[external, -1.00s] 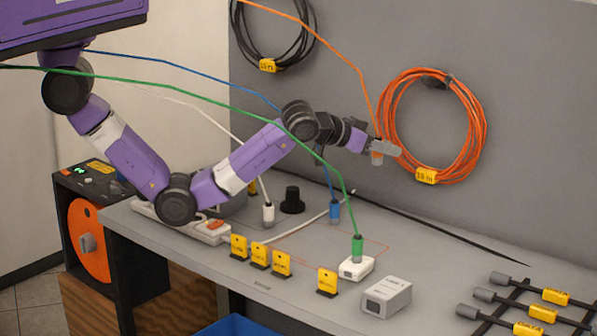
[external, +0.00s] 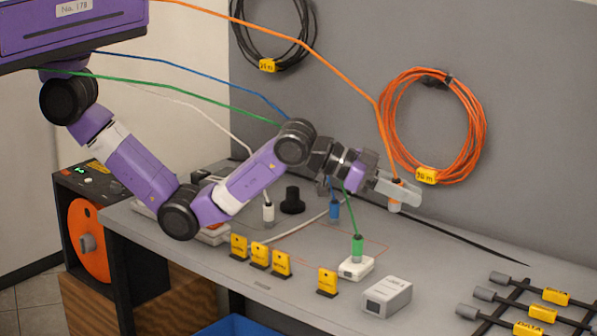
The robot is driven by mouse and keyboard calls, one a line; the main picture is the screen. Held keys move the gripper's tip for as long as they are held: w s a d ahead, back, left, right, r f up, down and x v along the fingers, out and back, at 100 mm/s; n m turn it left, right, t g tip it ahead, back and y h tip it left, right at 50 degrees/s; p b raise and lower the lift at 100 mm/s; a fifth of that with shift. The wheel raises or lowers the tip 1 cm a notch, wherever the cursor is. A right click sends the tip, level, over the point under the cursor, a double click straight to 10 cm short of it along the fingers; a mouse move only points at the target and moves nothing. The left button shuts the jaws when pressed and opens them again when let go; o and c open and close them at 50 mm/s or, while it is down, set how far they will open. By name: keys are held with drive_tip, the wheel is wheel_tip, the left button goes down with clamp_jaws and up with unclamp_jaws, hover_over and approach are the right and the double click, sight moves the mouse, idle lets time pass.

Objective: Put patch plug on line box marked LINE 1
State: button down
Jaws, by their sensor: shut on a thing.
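My gripper (external: 400,192) is shut on the plug (external: 395,206) at the end of the orange cable. It holds the plug pointing down, in the air above the back part of the bench, behind and above the boxes. A pale grey box (external: 387,297) stands at the front of the bench with nothing plugged into it; its small print is too small to read. A small white box (external: 352,268) to its left has a green plug (external: 358,246) upright on it. I cannot tell which box is marked LINE 1.
A blue plug (external: 335,209) and a white plug (external: 268,211) stand further back. Several yellow tags (external: 259,255) line the front edge. A black knob (external: 292,200) stands behind. Cables with grey ends (external: 484,294) lie on a black rack at right. An orange coil (external: 432,78) hangs on the wall.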

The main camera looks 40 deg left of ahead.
sight(400, 288)
wheel_tip(400, 288, down, 18)
drive_tip(key=shift+p, duration=0.35)
drive_tip(key=shift+f, duration=0.1)
drive_tip(key=c, duration=1.3)
unclamp_jaws()
drive_tip(key=shift+o, duration=0.5)
drive_tip(key=shift+r, duration=0.25)
drive_tip(key=shift+s+a, duration=0.1)
drive_tip(key=shift+a, duration=0.2)
drive_tip(key=v, duration=1.1)
drive_tip(key=shift+s+a+r, duration=0.1)
drive_tip(key=shift+a+r, duration=0.05)
